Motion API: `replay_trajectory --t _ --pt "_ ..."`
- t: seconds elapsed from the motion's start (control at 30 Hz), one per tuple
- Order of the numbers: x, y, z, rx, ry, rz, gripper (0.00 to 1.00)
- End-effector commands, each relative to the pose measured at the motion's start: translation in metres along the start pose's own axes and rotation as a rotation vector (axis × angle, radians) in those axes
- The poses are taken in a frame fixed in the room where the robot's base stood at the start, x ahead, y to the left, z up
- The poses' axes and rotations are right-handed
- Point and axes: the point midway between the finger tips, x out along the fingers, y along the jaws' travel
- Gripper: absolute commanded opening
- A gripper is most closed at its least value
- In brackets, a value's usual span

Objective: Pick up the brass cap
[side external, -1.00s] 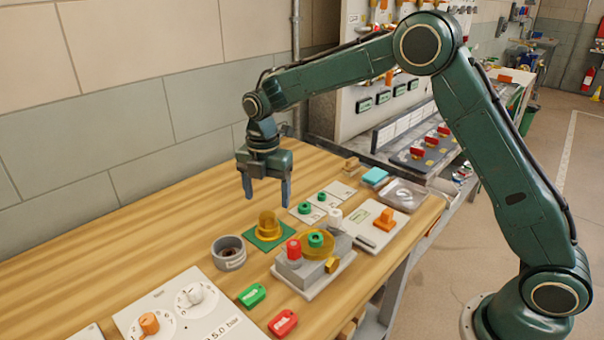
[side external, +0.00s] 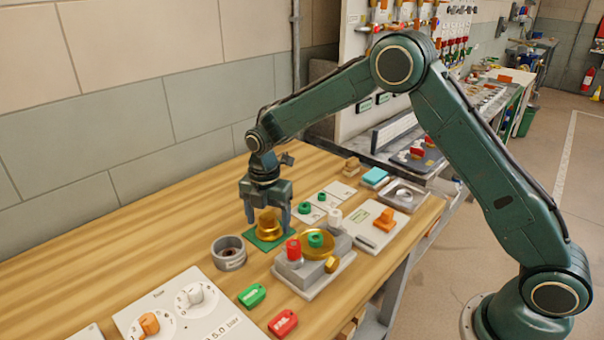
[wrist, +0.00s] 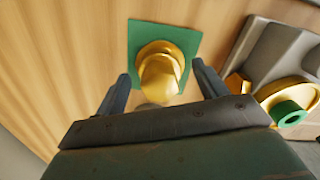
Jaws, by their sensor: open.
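The brass cap (side external: 267,226) stands upright on a green square mat (side external: 283,236) on the wooden bench. It is a shiny gold knob with a wider flange at its foot. In the wrist view the cap (wrist: 160,80) lies between and a little beyond the two fingertips (wrist: 162,82), with a gap on each side.
A grey fixture (side external: 325,262) with a brass disc, green ring and red knob stands close to the right. A grey round cup (side external: 229,254) stands to the front left. Green and red tags (side external: 283,323) lie in front.

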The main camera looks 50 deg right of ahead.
Motion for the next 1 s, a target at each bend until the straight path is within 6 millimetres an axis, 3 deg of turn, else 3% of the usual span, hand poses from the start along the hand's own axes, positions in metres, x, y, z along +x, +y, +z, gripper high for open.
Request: replay_trajectory --t 0.17,0.63,0.67,0.87,1.0 --pt "0.0109 0.0000 0.0000 0.000 0.000 0.000 0.72" --pt "0.0109 -0.0001 0.0000 0.000 0.000 0.000 0.72" --pt "0.0109 0.0000 0.0001 0.000 0.000 0.000 0.70" --pt "0.0108 0.0000 0.0000 0.000 0.000 0.000 0.30" --pt "0.0102 0.0003 0.0001 0.000 0.000 0.002 0.30"
